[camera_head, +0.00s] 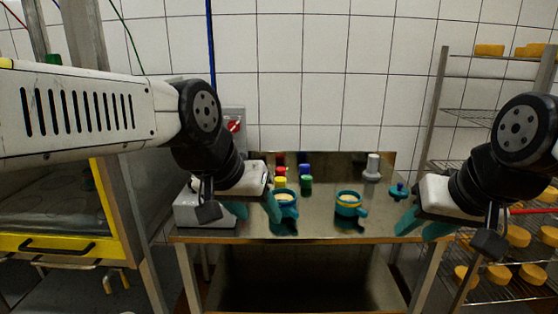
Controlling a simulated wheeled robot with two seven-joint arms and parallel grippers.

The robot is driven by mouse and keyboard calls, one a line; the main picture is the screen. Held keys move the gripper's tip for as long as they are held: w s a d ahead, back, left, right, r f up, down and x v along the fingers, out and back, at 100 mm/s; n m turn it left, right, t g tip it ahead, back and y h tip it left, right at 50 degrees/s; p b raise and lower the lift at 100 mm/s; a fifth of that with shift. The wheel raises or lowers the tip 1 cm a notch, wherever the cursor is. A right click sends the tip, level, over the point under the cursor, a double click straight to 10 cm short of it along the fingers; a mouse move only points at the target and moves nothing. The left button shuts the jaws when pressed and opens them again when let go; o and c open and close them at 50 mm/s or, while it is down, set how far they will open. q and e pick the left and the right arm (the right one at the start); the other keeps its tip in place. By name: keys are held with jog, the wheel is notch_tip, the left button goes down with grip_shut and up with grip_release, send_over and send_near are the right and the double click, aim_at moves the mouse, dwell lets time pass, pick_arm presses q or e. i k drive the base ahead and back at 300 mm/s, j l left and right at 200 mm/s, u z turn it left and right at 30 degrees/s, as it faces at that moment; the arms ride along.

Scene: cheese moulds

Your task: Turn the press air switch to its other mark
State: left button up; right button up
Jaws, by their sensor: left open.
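The air switch, a red round knob (234,126) on a grey box, is on the tiled wall behind the table's left end. A pale diagonal bar shows on the knob, but its marks are too small to read. My left arm covers part of the box.
Two teal moulds with pale filling, left (286,198) and right (348,204), stand on the metal table (320,226). Small coloured cylinders (306,182), a grey post (372,168) and a blue-teal piece (399,191) stand behind. A cheese rack (440,110) is at right.

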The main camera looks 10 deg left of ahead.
aim_at(234, 126)
jog(key=i+j+u, duration=0.1)
jog(key=u, duration=0.35)
jog(key=i+j+u, duration=0.1)
jog(key=u, duration=0.35)
